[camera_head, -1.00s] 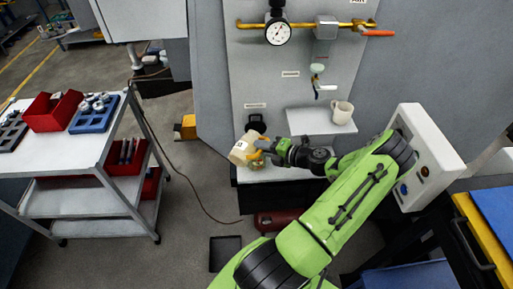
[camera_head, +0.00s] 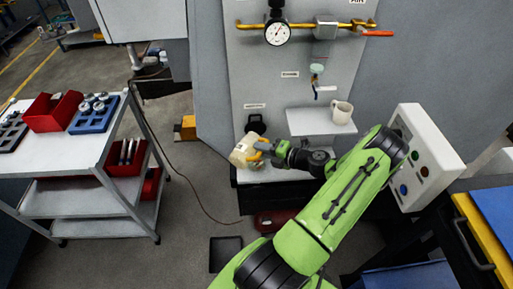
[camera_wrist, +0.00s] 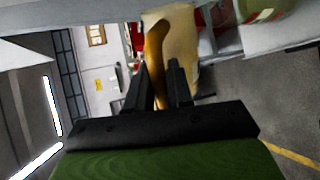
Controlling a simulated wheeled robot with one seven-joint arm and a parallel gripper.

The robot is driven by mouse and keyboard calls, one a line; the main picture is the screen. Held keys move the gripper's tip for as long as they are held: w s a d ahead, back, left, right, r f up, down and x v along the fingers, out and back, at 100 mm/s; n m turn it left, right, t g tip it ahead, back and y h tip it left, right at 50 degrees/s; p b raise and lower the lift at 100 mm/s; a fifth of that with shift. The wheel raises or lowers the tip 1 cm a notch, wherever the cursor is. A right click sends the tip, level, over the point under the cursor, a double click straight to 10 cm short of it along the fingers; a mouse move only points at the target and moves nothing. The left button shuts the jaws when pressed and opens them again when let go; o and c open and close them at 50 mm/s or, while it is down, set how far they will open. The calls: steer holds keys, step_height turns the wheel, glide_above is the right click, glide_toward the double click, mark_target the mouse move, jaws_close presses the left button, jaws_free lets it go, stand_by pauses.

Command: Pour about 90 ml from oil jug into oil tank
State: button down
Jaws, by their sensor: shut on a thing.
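The oil jug (camera_head: 242,153) is cream with a yellow handle (camera_head: 263,147). My gripper (camera_head: 274,152) is shut on the handle, and the jug is tilted over the low ledge at the grey panel. In the wrist view the jug (camera_wrist: 183,48) fills the top middle, its handle (camera_wrist: 155,60) between my fingers (camera_wrist: 162,78). I cannot clearly make out the oil tank; a black fitting (camera_head: 256,124) stands just behind the jug, under a small label. A greenish rounded body (camera_wrist: 265,8) shows at the wrist view's top right. The jug's mouth and any oil stream are not clear.
A white mug (camera_head: 342,110) stands on a shelf (camera_head: 308,122) right of the jug, below a small tap (camera_head: 316,82). A control box (camera_head: 425,155) is close to my arm on the right. A trolley (camera_head: 75,150) with bins stands left, with open floor between.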

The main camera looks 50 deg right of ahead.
steer(key=shift+f, duration=0.35)
steer(key=n+b, duration=0.1)
steer(key=b, duration=0.1)
steer(key=a+n+h+b, duration=0.1)
steer(key=b, duration=0.1)
steer(key=shift+s+a+f+n+h, duration=0.15)
steer(key=shift+f+n+h, duration=0.15)
steer(key=shift+f, duration=0.05)
steer(key=shift+a+f+n+b, duration=0.1)
steer(key=shift+f+n+b, duration=0.2)
steer(key=shift+n+b, duration=0.1)
steer(key=shift+r, duration=0.1)
